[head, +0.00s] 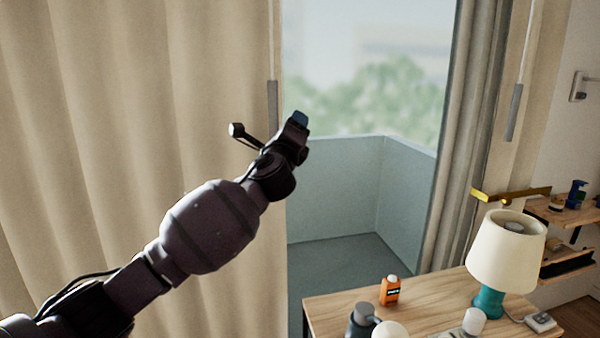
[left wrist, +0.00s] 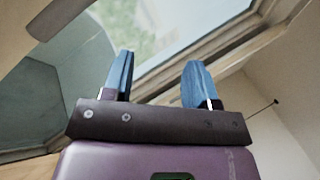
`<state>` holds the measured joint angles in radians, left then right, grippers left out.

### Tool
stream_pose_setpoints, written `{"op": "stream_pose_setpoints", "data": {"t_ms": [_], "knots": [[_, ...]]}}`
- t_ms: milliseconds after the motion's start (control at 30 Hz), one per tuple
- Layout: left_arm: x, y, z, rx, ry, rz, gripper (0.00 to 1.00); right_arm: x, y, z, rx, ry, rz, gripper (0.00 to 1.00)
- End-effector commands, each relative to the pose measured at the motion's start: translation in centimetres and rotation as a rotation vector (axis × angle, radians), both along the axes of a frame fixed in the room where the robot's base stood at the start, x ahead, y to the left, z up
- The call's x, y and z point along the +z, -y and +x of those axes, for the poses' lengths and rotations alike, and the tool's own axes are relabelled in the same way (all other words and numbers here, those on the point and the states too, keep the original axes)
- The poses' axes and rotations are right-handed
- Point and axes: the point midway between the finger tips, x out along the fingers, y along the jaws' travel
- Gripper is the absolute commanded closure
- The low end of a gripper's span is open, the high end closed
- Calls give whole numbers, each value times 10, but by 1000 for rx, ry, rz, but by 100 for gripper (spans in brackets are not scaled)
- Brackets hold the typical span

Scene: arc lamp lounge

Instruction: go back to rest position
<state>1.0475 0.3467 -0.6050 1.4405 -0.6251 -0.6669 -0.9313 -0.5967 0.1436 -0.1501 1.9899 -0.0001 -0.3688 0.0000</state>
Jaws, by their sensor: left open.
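My left arm reaches in from the left in the head view, raised in front of the curtain and window. My left gripper (head: 299,119) is at its end, pointing up and to the right, above and behind the near edge of the table. In the left wrist view the two blue fingers of the left gripper (left wrist: 158,82) stand apart with nothing between them. My right gripper is not in view.
A wooden table (head: 436,296) at the lower right holds an orange bottle (head: 390,290), a lamp with a cream shade (head: 507,252) and several other items. A beige curtain (head: 130,110) hangs behind the arm. Wall shelves (head: 570,214) are at the right. The air around the gripper looks clear.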

Motion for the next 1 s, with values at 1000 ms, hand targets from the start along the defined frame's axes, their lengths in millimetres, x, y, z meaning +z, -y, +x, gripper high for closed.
{"op": "stream_pose_setpoints", "data": {"t_ms": [1000], "knots": [[-322, -140, -177, -340, -674, -1784, 47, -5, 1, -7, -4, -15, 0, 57]]}}
